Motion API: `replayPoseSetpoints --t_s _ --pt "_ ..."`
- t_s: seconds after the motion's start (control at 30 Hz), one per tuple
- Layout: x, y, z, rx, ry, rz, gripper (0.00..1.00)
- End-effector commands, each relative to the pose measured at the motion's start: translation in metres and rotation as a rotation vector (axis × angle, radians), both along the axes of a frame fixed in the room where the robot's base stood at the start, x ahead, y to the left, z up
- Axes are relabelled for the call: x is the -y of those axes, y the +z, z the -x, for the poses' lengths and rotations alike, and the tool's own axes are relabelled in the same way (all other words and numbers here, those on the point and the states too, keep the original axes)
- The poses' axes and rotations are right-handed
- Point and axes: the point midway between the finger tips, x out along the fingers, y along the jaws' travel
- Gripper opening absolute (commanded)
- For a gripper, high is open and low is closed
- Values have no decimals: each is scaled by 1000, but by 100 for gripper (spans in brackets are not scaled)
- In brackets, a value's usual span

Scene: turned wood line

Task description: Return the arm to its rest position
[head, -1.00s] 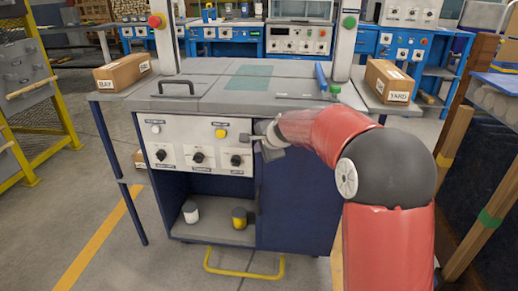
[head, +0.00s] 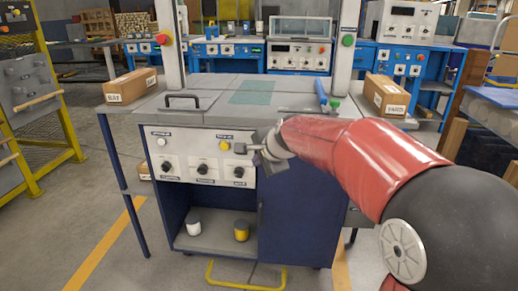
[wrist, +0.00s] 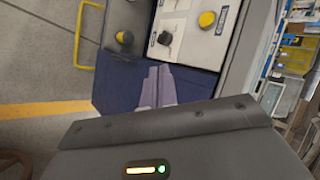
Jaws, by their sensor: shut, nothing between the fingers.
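My red and dark grey arm comes in from the right of the head view. My gripper (head: 256,147) is in front of the right end of the grey control panel (head: 188,158) of the blue workbench, near its rightmost knob. The gripper's fingers (wrist: 157,87) also show in the wrist view, close together with nothing between them. In the wrist view the panel with a yellow button (wrist: 206,19) and a dark knob (wrist: 165,38) lies beyond the fingers. I cannot tell the exact gap between fingers and panel.
Boxes stand left (head: 131,86) and right (head: 387,95) of the bench top. A yellow rail (head: 245,284) is low in front. A white jar (head: 193,222) and a yellow jar (head: 241,231) sit on the lower shelf. A yellow-framed rack (head: 50,95) stands at left.

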Motion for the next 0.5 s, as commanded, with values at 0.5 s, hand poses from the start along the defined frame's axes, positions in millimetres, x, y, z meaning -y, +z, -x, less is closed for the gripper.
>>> replayPoseSetpoints --t_s 0.5 --pt "124 -9 242 43 528 691 0"
